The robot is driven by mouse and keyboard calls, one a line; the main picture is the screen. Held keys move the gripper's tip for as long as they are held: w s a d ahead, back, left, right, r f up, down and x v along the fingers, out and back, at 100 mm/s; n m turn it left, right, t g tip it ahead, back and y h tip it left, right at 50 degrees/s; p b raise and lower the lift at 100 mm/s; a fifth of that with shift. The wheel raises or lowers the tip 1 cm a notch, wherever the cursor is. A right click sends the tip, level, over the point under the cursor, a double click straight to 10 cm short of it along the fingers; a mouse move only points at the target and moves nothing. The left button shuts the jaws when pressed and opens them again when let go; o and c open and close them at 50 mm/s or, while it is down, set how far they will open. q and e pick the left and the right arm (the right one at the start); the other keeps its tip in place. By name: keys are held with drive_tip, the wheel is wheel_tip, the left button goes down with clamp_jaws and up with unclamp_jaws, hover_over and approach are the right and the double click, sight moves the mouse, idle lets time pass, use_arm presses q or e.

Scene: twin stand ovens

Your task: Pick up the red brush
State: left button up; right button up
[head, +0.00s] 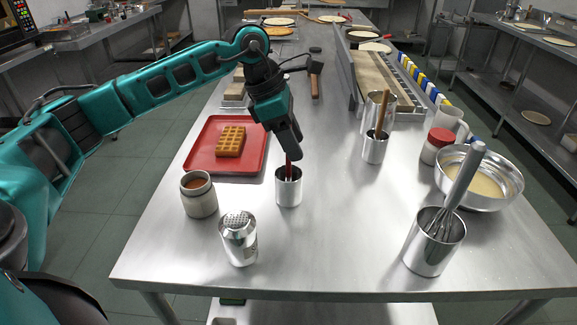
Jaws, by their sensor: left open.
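The red brush (288,171) stands in a small metal cup (289,190) near the middle of the steel table. Only a short part of its red handle shows; its lower end is hidden in the cup and its top is covered by my gripper. My left gripper (291,156) points down directly over the cup, with its fingertips at the brush handle. It is open, and the handle appears to be between or just behind the fingers. Contact cannot be made out. My right gripper is not in view.
A red tray (190,164) with a waffle (230,141) lies left of the cup. A jar (198,195) and a shaker (238,240) stand at front left. A whisk (463,180) in a metal cup and a bowl (497,199) stand at right. The front middle is clear.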

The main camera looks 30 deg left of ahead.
use_arm(q)
clamp_jaws()
idle(0.4)
